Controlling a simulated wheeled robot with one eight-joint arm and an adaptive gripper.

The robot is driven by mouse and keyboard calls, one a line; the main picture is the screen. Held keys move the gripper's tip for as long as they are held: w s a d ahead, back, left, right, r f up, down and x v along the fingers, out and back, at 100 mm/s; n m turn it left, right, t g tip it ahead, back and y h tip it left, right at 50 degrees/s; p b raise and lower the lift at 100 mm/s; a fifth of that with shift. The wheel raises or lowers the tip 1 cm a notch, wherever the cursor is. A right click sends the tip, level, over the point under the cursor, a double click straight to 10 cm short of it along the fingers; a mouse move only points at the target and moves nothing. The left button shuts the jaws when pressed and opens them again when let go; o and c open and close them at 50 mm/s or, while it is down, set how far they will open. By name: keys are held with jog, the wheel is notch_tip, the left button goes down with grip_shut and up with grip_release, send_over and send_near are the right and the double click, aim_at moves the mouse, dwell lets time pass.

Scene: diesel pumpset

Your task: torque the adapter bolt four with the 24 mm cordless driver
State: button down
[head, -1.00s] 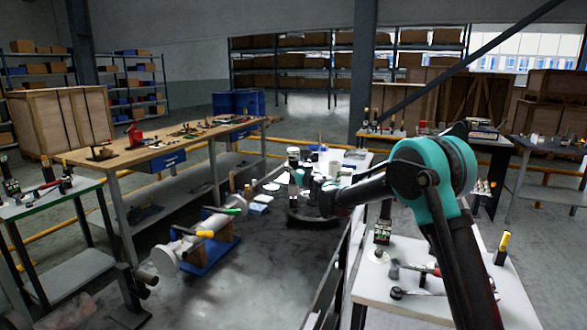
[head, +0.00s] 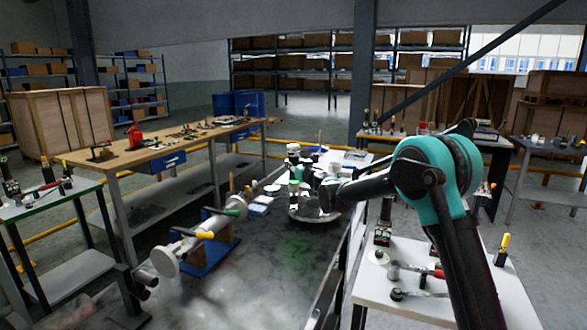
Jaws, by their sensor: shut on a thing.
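My arm reaches left across the dark table. My gripper (head: 305,181) is small and dark at its end, shut on an upright tool (head: 294,165) that looks like the cordless driver. The fingers and the grip are too small to make out. The tool stands above the left part of a round metal flange (head: 312,214), which seems to be the adapter. Bolt four and the tool's lower tip cannot be told apart here, so contact is unclear. A green glow (head: 297,246) lies on the table in front of the flange.
A pale shaft-like assembly (head: 190,243) on a blue stand (head: 212,254) is on the left of the table. Small bottles and a tray (head: 357,156) stand behind my gripper. A white side table (head: 455,306) with hand tools is at right. The table's front is clear.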

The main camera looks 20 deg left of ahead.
aim_at(296, 157)
jog(key=shift+r, duration=1.75)
